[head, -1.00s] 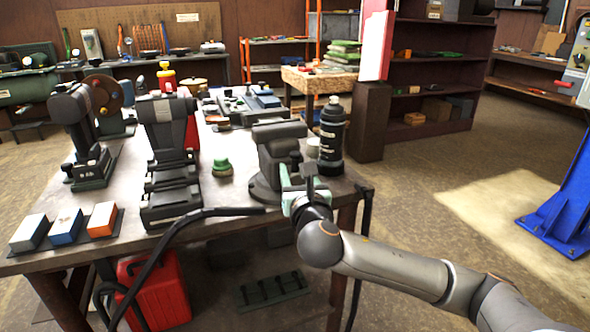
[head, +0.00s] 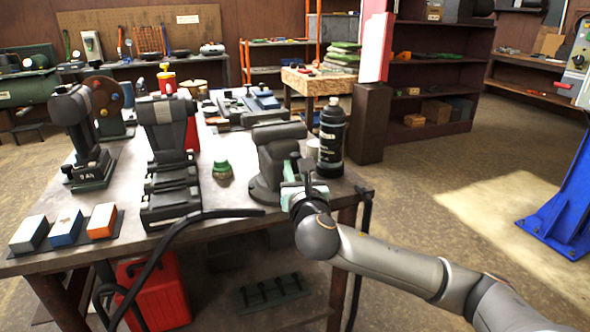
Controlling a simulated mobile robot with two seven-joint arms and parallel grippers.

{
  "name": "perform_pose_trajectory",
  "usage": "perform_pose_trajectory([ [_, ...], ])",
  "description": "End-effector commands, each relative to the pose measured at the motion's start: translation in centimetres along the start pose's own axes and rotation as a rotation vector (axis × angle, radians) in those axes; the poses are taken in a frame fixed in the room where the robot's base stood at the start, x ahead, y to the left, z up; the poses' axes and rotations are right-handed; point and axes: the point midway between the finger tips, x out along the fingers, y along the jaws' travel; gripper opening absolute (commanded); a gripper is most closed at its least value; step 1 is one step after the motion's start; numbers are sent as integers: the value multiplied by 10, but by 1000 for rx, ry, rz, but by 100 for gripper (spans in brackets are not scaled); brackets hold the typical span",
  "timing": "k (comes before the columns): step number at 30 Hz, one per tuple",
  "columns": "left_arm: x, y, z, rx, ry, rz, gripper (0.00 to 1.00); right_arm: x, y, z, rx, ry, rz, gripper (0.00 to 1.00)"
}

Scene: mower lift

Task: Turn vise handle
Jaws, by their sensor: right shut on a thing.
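The dark grey vise (head: 275,157) stands near the front right corner of the workbench (head: 225,212). My right gripper (head: 293,187) is at the front of the vise, at its handle, with the arm coming in from the lower right. The gripper is shut on the vise handle. The handle itself is mostly hidden by the gripper and wrist, so its angle cannot be told. My left gripper is not in view.
A black bottle (head: 331,138) stands close right of the vise. A green-topped jar (head: 222,170) is to the left. Black machines (head: 171,170) and coloured blocks (head: 66,228) fill the bench's left side.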

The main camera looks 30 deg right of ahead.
Motion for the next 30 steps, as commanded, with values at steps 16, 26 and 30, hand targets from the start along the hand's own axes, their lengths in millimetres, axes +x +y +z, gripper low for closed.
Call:
perform_pose_trajectory([
  [16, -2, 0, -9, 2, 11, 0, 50, 0, -1, -3, 29, 16, -1, 0],
  [26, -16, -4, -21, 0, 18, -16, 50, 1, -6, -2, 227, 60, -5, 0],
  [30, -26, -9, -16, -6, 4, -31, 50, 1, -9, -3, 355, 87, -7, 0],
])
